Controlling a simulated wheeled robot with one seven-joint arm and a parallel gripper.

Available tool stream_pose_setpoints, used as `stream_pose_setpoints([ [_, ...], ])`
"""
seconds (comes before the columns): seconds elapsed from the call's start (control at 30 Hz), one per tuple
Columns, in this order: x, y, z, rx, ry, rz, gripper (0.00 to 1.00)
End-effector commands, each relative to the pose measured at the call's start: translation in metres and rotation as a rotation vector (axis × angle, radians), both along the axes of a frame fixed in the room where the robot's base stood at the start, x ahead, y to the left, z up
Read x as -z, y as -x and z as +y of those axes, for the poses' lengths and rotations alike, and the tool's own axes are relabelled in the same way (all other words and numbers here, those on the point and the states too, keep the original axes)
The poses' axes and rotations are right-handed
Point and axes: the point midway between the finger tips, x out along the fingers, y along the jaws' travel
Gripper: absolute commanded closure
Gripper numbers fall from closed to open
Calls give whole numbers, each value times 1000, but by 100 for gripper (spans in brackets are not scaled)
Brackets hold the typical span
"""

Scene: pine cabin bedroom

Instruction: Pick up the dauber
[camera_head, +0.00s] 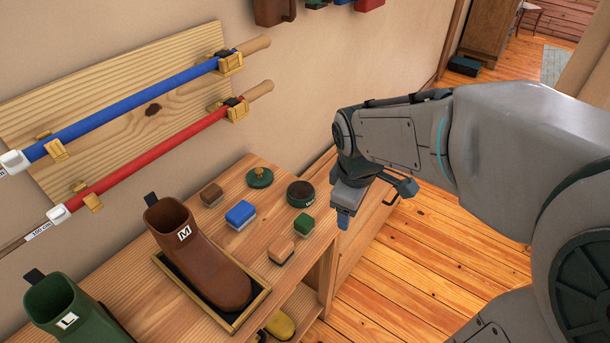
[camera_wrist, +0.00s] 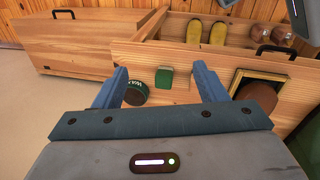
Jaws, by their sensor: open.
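No item is labelled as the dauber, and I cannot tell for sure which one it is. A round green piece with a wooden knob (camera_head: 259,177) lies near the back of the wooden bench. Small block-shaped brushes lie there too: brown (camera_head: 211,194), blue (camera_head: 240,214), green (camera_head: 304,223) and tan (camera_head: 280,250). A round dark green tin (camera_head: 300,194) stands at the right. My gripper (camera_head: 343,222) is open and empty, just right of the bench edge. In the wrist view the green brush (camera_wrist: 164,77) shows between the fingers, with the tin (camera_wrist: 136,94) by the left finger.
A brown boot (camera_head: 205,255) marked M stands in a wooden tray (camera_head: 259,301) on the bench. A green boot (camera_head: 70,310) stands front left. Blue (camera_head: 130,107) and red (camera_head: 160,152) poles hang on a wall board. Yellow shoes (camera_wrist: 215,33) sit low down. The floor at right is clear.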

Motion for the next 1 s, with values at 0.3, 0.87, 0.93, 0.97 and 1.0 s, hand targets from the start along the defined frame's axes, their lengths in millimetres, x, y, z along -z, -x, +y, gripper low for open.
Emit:
stream_pose_setpoints([
  [0.3,25,-65,69,-924,152,119,35],
  [0.87,87,-91,109,-1437,202,171,35],
  [0.93,102,-92,107,-1437,202,171,35],
  [0.97,108,-93,107,-1437,202,171,35],
  [1.0,114,-93,106,-1436,202,170,35],
])
